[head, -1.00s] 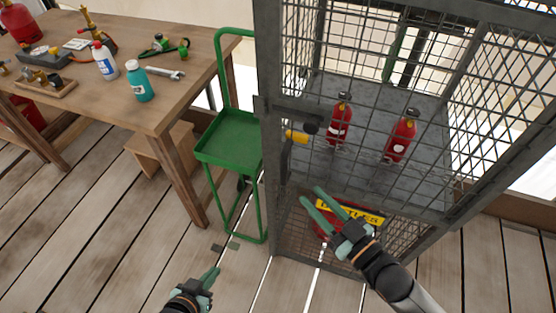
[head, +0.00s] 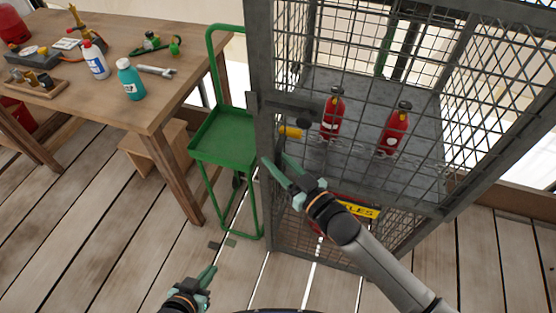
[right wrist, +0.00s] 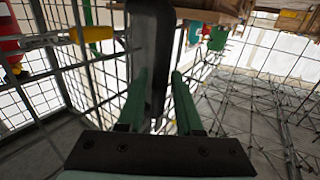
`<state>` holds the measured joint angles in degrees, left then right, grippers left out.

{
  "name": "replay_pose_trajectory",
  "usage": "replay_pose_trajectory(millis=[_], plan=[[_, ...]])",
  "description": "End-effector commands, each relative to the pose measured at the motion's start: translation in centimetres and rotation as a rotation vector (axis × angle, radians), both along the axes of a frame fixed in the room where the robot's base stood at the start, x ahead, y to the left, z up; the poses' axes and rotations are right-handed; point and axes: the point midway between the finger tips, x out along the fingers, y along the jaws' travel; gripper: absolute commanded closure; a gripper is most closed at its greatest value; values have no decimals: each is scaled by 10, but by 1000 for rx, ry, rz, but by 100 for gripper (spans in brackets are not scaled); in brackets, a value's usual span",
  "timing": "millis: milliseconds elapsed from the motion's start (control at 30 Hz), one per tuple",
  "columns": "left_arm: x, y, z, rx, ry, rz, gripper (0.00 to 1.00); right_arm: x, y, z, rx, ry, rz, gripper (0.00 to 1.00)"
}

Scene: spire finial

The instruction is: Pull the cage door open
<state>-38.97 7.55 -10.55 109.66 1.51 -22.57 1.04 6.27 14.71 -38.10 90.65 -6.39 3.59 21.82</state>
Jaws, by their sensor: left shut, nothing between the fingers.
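The grey cage (head: 262,60) stands right of centre, with a mesh door (head: 360,110) on its front that looks shut. A dark latch bar (head: 290,103) with a black knob and a yellow piece (head: 290,132) sits at the door's left edge. My right gripper (head: 276,160) is open just below the latch, in front of the left post. In the right wrist view, a dark upright bar (right wrist: 151,45) lies in line with the gap between its open fingers (right wrist: 158,88); contact cannot be told. My left gripper (head: 212,272) is shut and empty, low over the floor.
Two red extinguishers (head: 333,113) (head: 396,128) stand on the cage shelf. A green trolley (head: 222,140) stands close to the cage's left side. A wooden workbench (head: 165,100) with bottles and tools is at left.

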Motion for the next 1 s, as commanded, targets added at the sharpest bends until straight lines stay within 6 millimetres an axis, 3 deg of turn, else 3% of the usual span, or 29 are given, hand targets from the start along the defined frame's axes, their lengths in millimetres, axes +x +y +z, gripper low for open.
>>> replay_pose_trajectory(millis=[67, 367, 1000], plan=[[0, 0, 0, 0, 0, 0, 100, 0, 0, 0, 0, 0, 0, 66], [0, 0, 0, 0, 0, 0, 100, 0, 0, 0, 1, -1, 0, 100], [1, 0, 0, 0, -1, 0, 100, 0, 0, 0, 0, -1, 0, 100]])
